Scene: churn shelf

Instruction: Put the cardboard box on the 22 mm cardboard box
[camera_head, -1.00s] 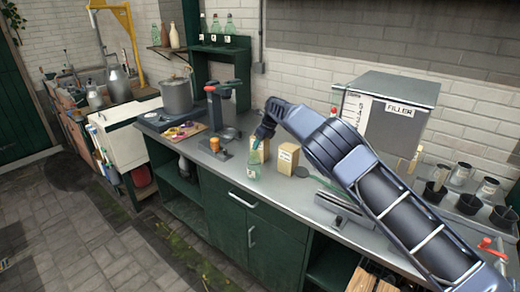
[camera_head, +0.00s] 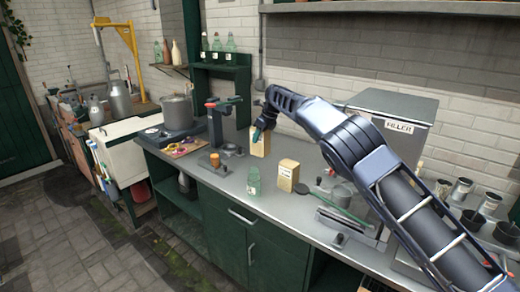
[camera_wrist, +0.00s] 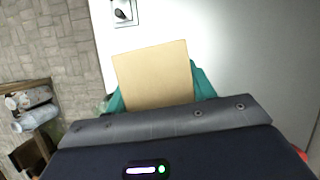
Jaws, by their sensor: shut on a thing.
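My gripper (camera_head: 263,128) is shut on a tan cardboard box (camera_head: 260,145) and holds it upright above the counter. In the wrist view the box (camera_wrist: 155,75) shows as a plain tan face between the teal fingers of my gripper (camera_wrist: 160,95). A second tan cardboard box (camera_head: 288,175), with a label too small to read, stands on the counter to the right of and below the held box in the head view. It is likely the 22 mm box. The two boxes are apart.
A green glass bottle (camera_head: 254,181) stands just left of the standing box. A dark round-headed tool with a green handle (camera_head: 340,208) lies to its right. The filler machine (camera_head: 395,125) stands farther right. A dark press stand (camera_head: 216,125) is to the left.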

